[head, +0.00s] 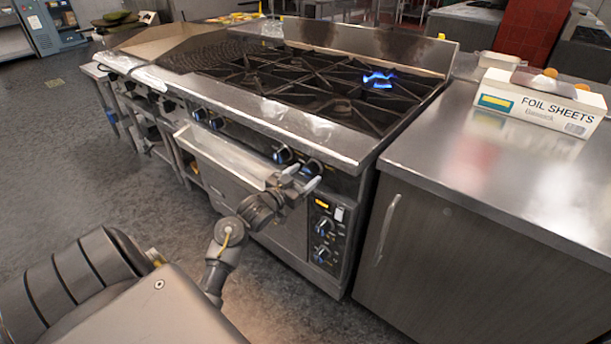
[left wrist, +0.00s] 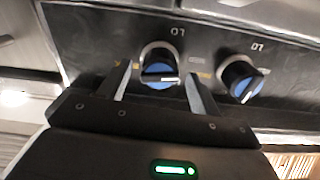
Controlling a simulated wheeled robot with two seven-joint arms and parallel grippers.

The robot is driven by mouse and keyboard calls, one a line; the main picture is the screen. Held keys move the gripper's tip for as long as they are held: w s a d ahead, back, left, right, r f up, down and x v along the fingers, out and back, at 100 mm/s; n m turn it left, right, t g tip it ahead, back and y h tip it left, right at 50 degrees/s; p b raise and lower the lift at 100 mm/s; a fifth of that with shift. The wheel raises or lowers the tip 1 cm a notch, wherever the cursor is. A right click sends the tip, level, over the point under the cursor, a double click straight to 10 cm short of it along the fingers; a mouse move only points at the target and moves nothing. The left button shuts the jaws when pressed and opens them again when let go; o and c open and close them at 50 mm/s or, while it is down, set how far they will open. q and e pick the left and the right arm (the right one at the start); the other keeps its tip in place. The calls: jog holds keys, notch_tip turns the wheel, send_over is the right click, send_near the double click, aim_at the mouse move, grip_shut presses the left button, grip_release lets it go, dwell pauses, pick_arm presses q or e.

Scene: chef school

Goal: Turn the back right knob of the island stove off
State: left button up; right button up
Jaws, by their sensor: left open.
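The island stove (head: 262,105) has a row of dark knobs with blue bands along its front. One burner flame (head: 378,79) burns blue at the back right of the grates. My left gripper (head: 301,178) is at the stove's front, by the rightmost knob (head: 314,166) of that row; another knob (head: 283,155) is just left of it. In the left wrist view, the open fingers of my left gripper (left wrist: 159,82) stand either side of a blue-banded knob (left wrist: 160,66); I cannot tell whether they touch it. A second knob (left wrist: 241,79) is right of them. My right gripper is out of view.
A steel counter (head: 475,165) with a cabinet adjoins the stove's right side and carries a foil sheets box (head: 540,102). The oven handle (head: 225,155) juts out below the knobs. Floor (head: 70,175) is open at left.

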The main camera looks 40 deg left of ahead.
pick_arm(q)
jog(key=shift+w, duration=0.5)
jog(key=c, duration=1)
jog(key=shift+o, duration=0.2)
